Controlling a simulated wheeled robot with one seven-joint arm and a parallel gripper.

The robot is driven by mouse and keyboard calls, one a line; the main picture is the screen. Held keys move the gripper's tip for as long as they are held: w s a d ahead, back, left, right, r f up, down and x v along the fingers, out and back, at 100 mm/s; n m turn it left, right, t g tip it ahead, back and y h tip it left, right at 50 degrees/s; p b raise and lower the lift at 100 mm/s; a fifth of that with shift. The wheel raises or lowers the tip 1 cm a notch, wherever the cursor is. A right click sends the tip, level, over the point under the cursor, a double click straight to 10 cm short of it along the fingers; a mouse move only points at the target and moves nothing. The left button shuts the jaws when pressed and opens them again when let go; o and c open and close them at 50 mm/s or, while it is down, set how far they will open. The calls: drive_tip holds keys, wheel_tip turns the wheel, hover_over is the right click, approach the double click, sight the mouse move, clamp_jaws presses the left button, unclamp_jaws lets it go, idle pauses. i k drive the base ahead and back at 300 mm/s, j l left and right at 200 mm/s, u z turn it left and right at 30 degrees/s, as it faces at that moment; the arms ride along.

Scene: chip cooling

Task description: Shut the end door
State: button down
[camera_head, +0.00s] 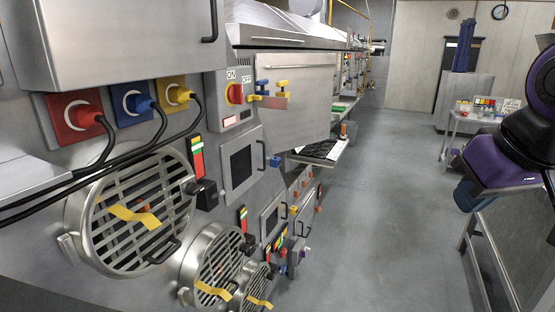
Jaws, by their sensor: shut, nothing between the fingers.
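No door is labelled as the end door, so I cannot tell for sure which one it is. A broad grey steel panel (306,108) with blue and yellow latches (282,88) on its left part juts out from the machine row into the aisle, like a door swung open. A small square door (241,164) with a dark window is set in the machine front to its lower left. My purple and black arm is at the right edge, well apart from the panel. My gripper is not clearly visible.
Round slatted grilles (140,213) with yellow strips line the lower left. A metal bench (500,247) stands at right and a cart (459,128) farther back. The grey floor (385,215) between is clear.

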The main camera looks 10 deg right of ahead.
sight(306, 120)
drive_tip(key=i+l+z, duration=0.4)
drive_tip(key=i, duration=0.45)
drive_tip(key=i+z, duration=0.35)
drive_tip(key=i, duration=0.5)
drive_tip(key=i+u, duration=0.1)
drive_tip(key=i, duration=0.5)
drive_tip(key=i+l+u, duration=0.15)
drive_tip(key=i, duration=0.45)
drive_tip(key=i+l+u, duration=0.1)
drive_tip(key=i, duration=0.45)
drive_tip(key=i+l+u, duration=0.25)
drive_tip(key=i, duration=0.2)
drive_tip(key=i+l+u, duration=0.3)
drive_tip(key=i+j, duration=0.05)
drive_tip(key=i, duration=0.05)
